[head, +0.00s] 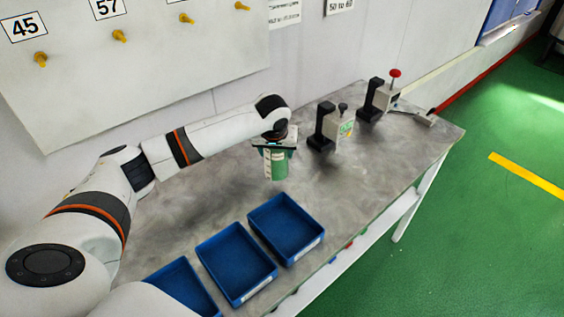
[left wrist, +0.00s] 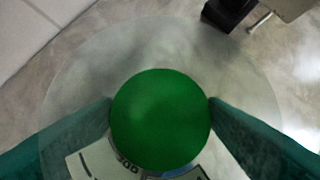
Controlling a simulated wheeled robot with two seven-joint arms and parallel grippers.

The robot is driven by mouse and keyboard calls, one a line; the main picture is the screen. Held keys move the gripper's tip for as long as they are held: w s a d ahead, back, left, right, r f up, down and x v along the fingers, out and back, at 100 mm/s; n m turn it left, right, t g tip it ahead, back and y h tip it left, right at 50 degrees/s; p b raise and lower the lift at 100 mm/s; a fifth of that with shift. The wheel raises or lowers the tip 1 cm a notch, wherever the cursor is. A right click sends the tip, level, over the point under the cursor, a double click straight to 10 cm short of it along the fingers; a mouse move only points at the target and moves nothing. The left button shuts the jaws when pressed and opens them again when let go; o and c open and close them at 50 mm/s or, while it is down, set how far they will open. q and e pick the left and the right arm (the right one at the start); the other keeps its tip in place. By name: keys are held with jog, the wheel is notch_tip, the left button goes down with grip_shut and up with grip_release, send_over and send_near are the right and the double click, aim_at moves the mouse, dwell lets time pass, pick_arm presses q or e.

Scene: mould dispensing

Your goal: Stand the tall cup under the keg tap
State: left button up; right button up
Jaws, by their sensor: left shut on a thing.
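A green cup (head: 277,166) with a pale label hangs below my left wrist over the grey table. My left gripper (head: 275,148) is shut on it. In the left wrist view the green round top of the cup (left wrist: 160,118) sits between the two teal fingers. I cannot tell whether its base touches the table. To its right stand two tap-like devices on black brackets: a nearer one with a black knob (head: 345,128) and a farther one with a red knob (head: 386,96). I cannot tell which is the keg tap. Nothing shows under the nearer spout. My right gripper is not in view.
Several blue trays (head: 202,250) line the table's front edge, near the cup. The grey table (head: 385,150) is bare right of the cup, in front of the devices. A small flat item (head: 425,119) lies at the far right. The wall runs behind.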

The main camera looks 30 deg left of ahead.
aim_at(277, 163)
pick_arm(q)
jog(key=shift+s+d+f, duration=0.1)
jog(key=shift+f, duration=0.55)
jog(key=shift+f+p, duration=0.35)
jog(key=shift+f, duration=1.3)
jog(key=o, duration=1.3)
jog(key=shift+f, duration=0.1)
jog(key=shift+c, duration=0.2)
